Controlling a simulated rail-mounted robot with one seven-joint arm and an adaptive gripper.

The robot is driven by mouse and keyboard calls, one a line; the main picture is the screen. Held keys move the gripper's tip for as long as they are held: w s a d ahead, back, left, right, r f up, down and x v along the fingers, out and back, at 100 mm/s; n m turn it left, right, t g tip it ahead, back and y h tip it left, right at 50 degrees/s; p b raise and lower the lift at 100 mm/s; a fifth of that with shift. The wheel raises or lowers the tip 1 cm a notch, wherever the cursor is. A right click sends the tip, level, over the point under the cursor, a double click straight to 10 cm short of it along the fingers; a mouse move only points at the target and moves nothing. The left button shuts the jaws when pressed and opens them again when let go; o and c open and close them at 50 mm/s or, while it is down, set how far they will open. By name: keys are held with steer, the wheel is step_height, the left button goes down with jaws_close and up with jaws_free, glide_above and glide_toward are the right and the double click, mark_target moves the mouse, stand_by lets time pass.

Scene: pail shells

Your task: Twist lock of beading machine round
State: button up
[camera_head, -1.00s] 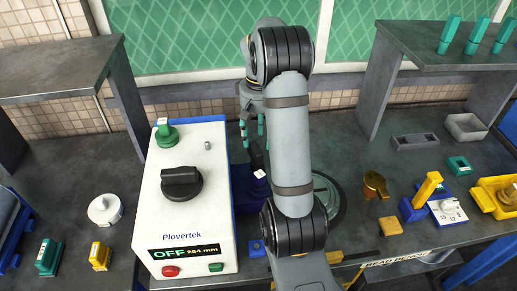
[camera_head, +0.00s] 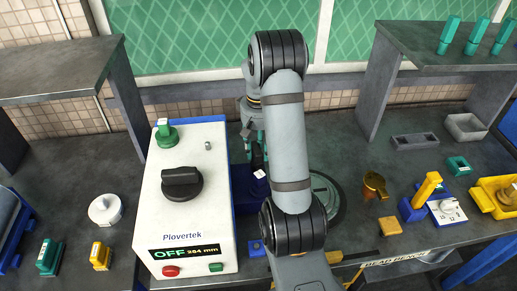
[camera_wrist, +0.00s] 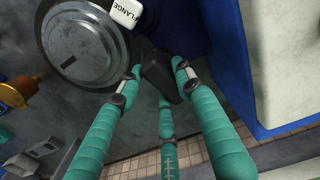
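The beading machine is a white box (camera_head: 192,222) marked Plovertek, with a display reading OFF and a black knob (camera_head: 181,183) on top. Beside its blue right side stands a dark lever-like piece (camera_head: 257,155), which I take for the lock. It also shows in the wrist view (camera_wrist: 160,74), near a white tag (camera_wrist: 126,12) reading FLANGE. My gripper (camera_head: 254,142) has teal fingers. In the wrist view its fingertips (camera_wrist: 157,72) are spread around the dark piece, very close to it; contact is unclear. My arm hides part of the area.
A round grey metal disc (camera_wrist: 82,42) lies beside the lock, partly behind my arm in the head view. A green knob (camera_head: 166,133) stands on the box. Right are a brass piece (camera_head: 375,186) and a yellow bin (camera_head: 484,196). A white round part (camera_head: 105,209) sits left.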

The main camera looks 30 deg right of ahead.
steer(key=c, duration=0.6)
steer(key=shift+c, duration=0.5)
steer(key=shift+f+m+b, duration=0.15)
steer(key=shift+m+b, duration=0.45)
steer(key=shift+a+m+b, duration=0.1)
steer(key=shift+m+b, duration=0.3)
steer(key=shift+m, duration=0.5)
steer(key=shift+r, duration=0.2)
steer(key=o, duration=1.1)
steer(key=shift+o, duration=0.3)
